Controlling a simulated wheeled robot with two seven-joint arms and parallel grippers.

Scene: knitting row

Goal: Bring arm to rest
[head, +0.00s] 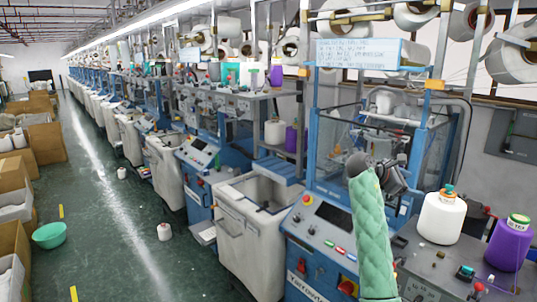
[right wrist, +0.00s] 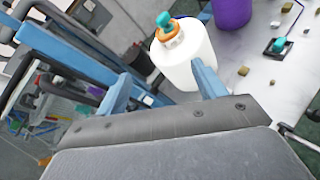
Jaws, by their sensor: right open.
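My right arm in its green quilted sleeve rises in front of the near knitting machine (head: 325,215) in the head view. My right gripper (head: 393,178) is at its upper end, partly hidden by the wrist, above and left of a white bottle (head: 441,218). In the right wrist view the two blue fingers of my right gripper (right wrist: 163,88) stand apart, with nothing held. The white bottle (right wrist: 188,58), with an orange and teal cap, shows beyond them. My left gripper is not in view.
A purple bottle (head: 509,244) stands right of the white one on the grey machine top (head: 430,262). A white bin (head: 250,225) stands left of the near machine.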

